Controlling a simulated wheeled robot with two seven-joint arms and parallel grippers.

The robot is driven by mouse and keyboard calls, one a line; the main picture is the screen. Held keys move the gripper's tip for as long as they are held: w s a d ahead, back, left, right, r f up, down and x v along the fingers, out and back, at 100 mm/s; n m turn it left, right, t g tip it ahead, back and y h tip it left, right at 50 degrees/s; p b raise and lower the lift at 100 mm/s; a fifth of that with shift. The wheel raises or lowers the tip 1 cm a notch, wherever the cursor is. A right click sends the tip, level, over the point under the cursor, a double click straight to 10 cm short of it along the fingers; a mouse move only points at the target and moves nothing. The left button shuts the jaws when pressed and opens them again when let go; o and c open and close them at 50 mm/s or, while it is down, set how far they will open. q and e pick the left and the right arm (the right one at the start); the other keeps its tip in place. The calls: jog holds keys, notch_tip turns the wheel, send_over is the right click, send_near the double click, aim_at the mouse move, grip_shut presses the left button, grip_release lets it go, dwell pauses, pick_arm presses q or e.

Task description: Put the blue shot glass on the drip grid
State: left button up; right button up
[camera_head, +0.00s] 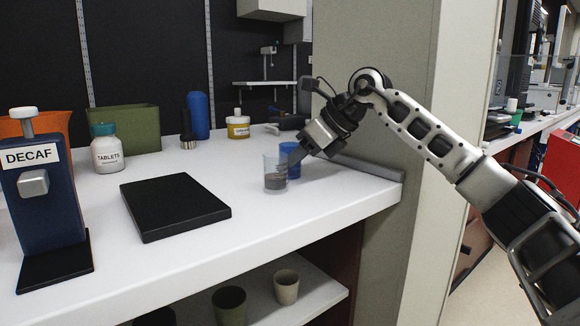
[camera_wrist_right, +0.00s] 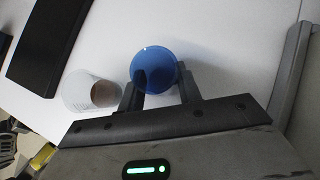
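The blue shot glass (camera_head: 289,160) stands toward the right end of the white counter, partly hidden by a clear glass and my gripper. My right gripper (camera_head: 292,158) reaches down at it. In the right wrist view the blue shot glass (camera_wrist_right: 155,68) lies between the two fingertips of the gripper (camera_wrist_right: 158,88), one on each side. I cannot tell whether both fingers press on it. A flat black slab (camera_head: 175,205), likely the drip grid, lies left of the glasses; no grid pattern shows. My left gripper is not in view.
The clear glass (camera_head: 275,175) with grey contents stands close beside the blue one. A blue DECAF grinder (camera_head: 45,195), a tablets jar (camera_head: 107,150), a green box (camera_head: 128,128) and a blue bottle (camera_head: 198,115) stand left and behind. The counter between glasses and slab is free.

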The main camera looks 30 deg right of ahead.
jog(key=c, duration=0.4)
jog(key=shift+r, duration=0.1)
